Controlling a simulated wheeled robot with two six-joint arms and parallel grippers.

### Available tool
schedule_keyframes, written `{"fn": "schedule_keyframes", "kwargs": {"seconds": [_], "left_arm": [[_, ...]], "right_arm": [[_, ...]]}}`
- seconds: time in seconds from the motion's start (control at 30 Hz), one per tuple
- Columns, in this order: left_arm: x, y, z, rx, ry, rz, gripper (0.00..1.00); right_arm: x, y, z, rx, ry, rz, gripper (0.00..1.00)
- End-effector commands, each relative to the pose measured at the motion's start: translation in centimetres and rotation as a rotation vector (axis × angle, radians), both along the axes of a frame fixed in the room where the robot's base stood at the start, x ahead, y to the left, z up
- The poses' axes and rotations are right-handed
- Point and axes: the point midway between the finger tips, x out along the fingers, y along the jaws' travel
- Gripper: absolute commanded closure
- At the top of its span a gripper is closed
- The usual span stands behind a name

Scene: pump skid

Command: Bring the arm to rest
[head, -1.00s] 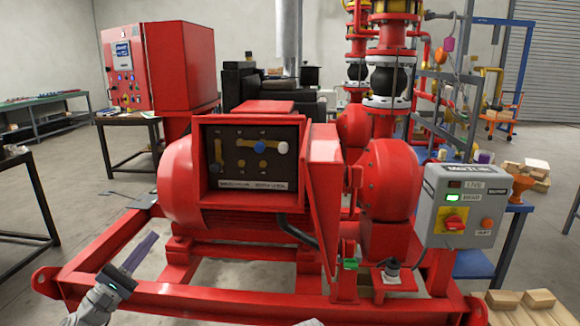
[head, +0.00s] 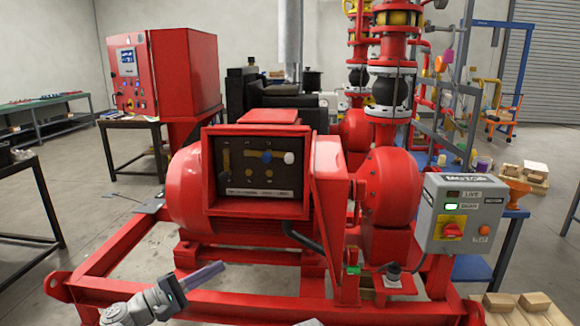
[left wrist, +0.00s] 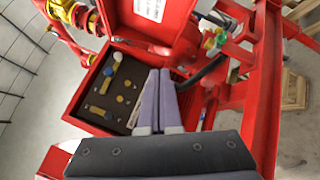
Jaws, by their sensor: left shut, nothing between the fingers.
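My left gripper (head: 222,266) is at the lower left in the head view, in front of the red motor and above the skid frame. Its fingers are together with nothing between them and point right. In the left wrist view its purple-grey fingers (left wrist: 160,72) lie side by side, in front of the open terminal box (left wrist: 76,108). The box also shows in the head view (head: 212,170), with brass links and blue and white knobs on a dark panel. The gripper looks apart from the box. My right gripper is not in view.
The red skid frame (head: 110,292) runs around the motor (head: 186,195). A grey switch box (head: 458,215) with a lit green display stands at the right. A red control cabinet (head: 185,70) stands behind left. Open floor lies left of the skid.

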Motion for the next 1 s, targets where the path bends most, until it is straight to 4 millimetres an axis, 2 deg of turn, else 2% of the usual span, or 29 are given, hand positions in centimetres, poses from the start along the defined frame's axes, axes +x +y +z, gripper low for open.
{"fn": "schedule_keyframes", "kwargs": {"seconds": [0.03, 0.07, 0.2, 0.3, 0.4, 0.53, 0.7, 0.83, 1.0], "left_arm": [[-0.3, -2.2, 0.1, 0.069, 0.013, -0.042, 1.00], [-0.6, -3.5, -0.3, 0.115, 0.021, -0.068, 1.00], [-2.7, -9.7, -2.9, 0.400, 0.052, -0.229, 1.00], [-5.4, -13.5, -5.2, 0.646, 0.060, -0.375, 1.00], [-8.3, -15.6, -7.2, 0.888, 0.054, -0.524, 1.00], [-11.8, -16.4, -8.7, 1.204, 0.029, -0.716, 1.00], [-14.8, -15.1, -8.5, 1.568, -0.018, -0.928, 1.00], [-15.8, -13.8, -7.6, 1.768, -0.047, -1.033, 1.00], [-16.1, -12.8, -6.8, 1.904, -0.065, -1.095, 1.00]], "right_arm": [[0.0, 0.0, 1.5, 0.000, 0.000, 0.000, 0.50], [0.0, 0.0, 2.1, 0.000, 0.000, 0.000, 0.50], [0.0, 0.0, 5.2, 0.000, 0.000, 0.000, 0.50], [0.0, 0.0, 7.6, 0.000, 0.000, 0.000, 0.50], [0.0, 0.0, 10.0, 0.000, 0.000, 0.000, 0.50], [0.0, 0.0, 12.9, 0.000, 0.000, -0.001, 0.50], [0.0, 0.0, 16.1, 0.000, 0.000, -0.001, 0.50], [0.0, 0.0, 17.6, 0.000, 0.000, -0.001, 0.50], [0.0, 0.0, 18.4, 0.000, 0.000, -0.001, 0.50]]}}
